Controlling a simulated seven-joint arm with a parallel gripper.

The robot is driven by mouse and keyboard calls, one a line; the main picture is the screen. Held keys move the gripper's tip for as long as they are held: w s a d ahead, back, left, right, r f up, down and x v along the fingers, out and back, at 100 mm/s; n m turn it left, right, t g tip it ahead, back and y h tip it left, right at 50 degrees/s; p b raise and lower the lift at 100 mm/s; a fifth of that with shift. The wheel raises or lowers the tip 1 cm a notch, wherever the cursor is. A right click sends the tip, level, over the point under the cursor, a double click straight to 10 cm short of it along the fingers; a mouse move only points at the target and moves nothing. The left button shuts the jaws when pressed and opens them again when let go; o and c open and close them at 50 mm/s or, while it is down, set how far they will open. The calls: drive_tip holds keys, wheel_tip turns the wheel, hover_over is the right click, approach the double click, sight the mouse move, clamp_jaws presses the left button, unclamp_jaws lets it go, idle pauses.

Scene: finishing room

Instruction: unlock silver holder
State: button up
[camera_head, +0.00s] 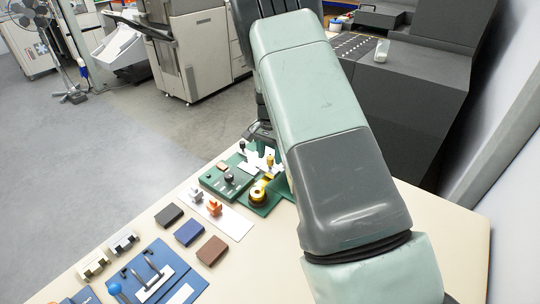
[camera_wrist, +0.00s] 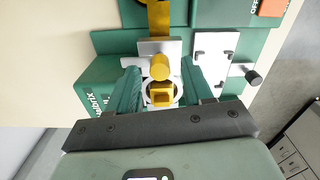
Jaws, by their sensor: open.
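A silver holder (camera_wrist: 146,47) sits on a green base in the wrist view. A round yellow knob (camera_wrist: 160,68) and a squarish yellow piece (camera_wrist: 161,97) show on its front. My gripper (camera_wrist: 163,84) is open, with one teal finger on each side of the holder and its yellow parts. I cannot tell whether the fingers touch it. In the head view my arm hides most of the gripper and part of this fixture; a small yellow part (camera_head: 270,160) shows below the gripper.
Right of the holder in the wrist view are a white plate (camera_wrist: 214,58) and a black knob (camera_wrist: 253,77). In the head view, a green panel (camera_head: 213,181), a yellow round part (camera_head: 258,195), colored blocks (camera_head: 189,232) and a blue lever board (camera_head: 150,262) crowd the table's left side.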

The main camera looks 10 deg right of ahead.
wheel_tip(320, 180, up, 10)
idle(0.3)
drive_tip(key=shift+f, duration=0.1)
wheel_tip(320, 180, up, 13)
drive_tip(key=n+t, duration=0.1)
drive_tip(key=n, duration=0.1)
hover_over(270, 158)
drive_tip(key=s, duration=0.7)
drive_tip(key=s+r+n+t+y, duration=0.1)
drive_tip(key=s+r+n+t, duration=0.1)
drive_tip(key=s+r, duration=0.65)
drive_tip(key=s+d+r+n+t+h, duration=0.1)
drive_tip(key=s+n+t, duration=0.1)
drive_tip(key=s, duration=1.8)
drive_tip(key=shift+d+n+t, duration=0.15)
drive_tip(key=shift+n+t, duration=0.15)
drive_tip(key=shift+n, duration=0.6)
drive_tip(key=shift+o, duration=0.3)
drive_tip(key=shift+r, duration=0.15)
